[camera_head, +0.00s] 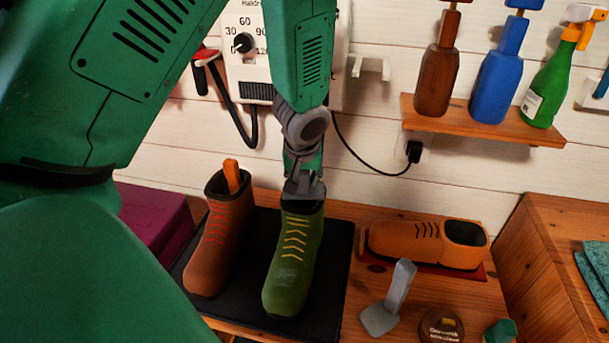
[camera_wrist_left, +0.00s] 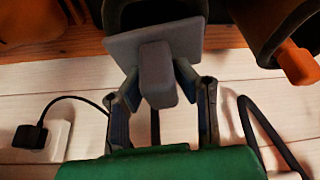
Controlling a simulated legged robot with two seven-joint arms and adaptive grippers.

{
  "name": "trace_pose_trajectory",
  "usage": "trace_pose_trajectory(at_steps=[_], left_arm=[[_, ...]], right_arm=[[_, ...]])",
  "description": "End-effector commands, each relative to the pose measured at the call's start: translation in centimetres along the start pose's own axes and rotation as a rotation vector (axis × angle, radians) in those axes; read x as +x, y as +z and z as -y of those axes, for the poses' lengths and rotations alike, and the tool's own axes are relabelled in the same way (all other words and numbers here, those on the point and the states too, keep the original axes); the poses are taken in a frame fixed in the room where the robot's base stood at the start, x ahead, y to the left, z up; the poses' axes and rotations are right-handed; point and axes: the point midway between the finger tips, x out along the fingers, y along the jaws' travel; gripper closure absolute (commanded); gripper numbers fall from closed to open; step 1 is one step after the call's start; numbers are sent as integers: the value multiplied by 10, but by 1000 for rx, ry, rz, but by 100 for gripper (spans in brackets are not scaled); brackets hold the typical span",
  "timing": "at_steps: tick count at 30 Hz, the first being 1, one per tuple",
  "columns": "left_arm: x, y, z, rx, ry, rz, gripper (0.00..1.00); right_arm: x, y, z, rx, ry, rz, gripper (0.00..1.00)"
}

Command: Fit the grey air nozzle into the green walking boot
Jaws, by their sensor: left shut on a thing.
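The green walking boot (camera_head: 290,262) with yellow laces stands upright on a black mat. My left gripper (camera_head: 303,188) points down at its opening and is shut on the grey air nozzle. In the left wrist view the grey air nozzle (camera_wrist_left: 155,60) shows as a square plate with a stubby grip between the fingers (camera_wrist_left: 160,100). The dark boot opening lies just beyond the plate. The plate hides most of the opening, so I cannot tell whether the nozzle is inside. My right gripper is not in view.
A brown boot (camera_head: 218,240) with an orange piece in its top stands close left. An orange shoe (camera_head: 420,243) lies right. Another grey piece with a flat foot (camera_head: 390,300) stands in front of it. A dial box (camera_head: 245,60) and bottle shelf (camera_head: 480,122) are on the wall.

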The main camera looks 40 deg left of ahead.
Motion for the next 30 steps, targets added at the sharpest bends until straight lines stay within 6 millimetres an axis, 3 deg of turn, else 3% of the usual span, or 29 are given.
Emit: trace_pose_trajectory(at_steps=[5,6,8,20,30], left_arm=[[6,2,0,1,-1,0,100],[6,2,0,1,-1,0,72],[6,2,0,1,0,0,51],[0,1,0,0,1,-2,51],[-64,1,-1,-2,4,-4,51]], right_arm=[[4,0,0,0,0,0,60],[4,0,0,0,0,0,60],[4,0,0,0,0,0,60],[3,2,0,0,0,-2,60],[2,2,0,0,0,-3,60]])
